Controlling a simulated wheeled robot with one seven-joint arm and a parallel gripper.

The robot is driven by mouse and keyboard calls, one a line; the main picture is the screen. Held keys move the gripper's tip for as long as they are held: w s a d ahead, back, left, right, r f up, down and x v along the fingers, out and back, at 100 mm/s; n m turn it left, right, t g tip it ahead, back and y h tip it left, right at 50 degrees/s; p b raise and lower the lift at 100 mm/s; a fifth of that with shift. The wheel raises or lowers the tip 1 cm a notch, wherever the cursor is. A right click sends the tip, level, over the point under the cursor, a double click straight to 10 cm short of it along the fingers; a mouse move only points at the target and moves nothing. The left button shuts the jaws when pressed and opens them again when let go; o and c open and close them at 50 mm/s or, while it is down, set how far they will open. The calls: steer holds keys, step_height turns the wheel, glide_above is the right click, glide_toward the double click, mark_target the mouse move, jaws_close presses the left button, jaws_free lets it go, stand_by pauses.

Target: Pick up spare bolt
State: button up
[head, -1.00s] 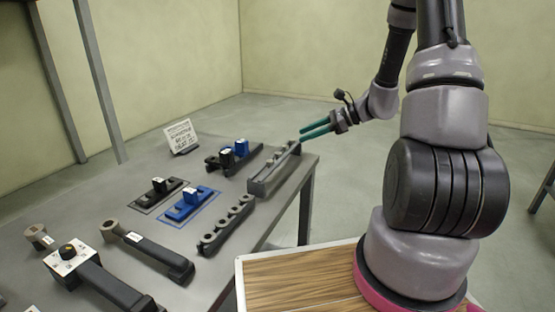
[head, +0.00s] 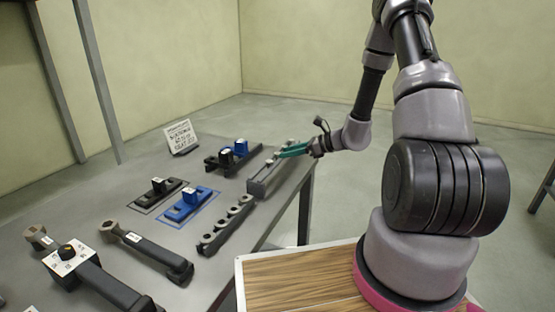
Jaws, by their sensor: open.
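A long grey rack (head: 262,187) lies near the table's right edge, with small grey bolt-like pieces (head: 270,163) standing along its top. They are too small for me to tell which one is the spare bolt. My gripper (head: 284,151), with teal fingers, is at the rack's far half, close over or beside these pieces. The fingers are open, seen nearly edge-on. I cannot tell whether a piece stands between them or whether they touch the rack.
A dark holder (head: 217,240) with several round sockets lies nearer. Black and blue blocks (head: 187,204) sit on plates to the left. A white sign (head: 181,136) stands at the back. Torque-wrench-like tools (head: 155,252) and a dial box (head: 68,259) fill the front left.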

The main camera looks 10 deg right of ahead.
steer(key=shift+x, duration=1.1)
jaws_close()
steer(key=shift+r, duration=0.15)
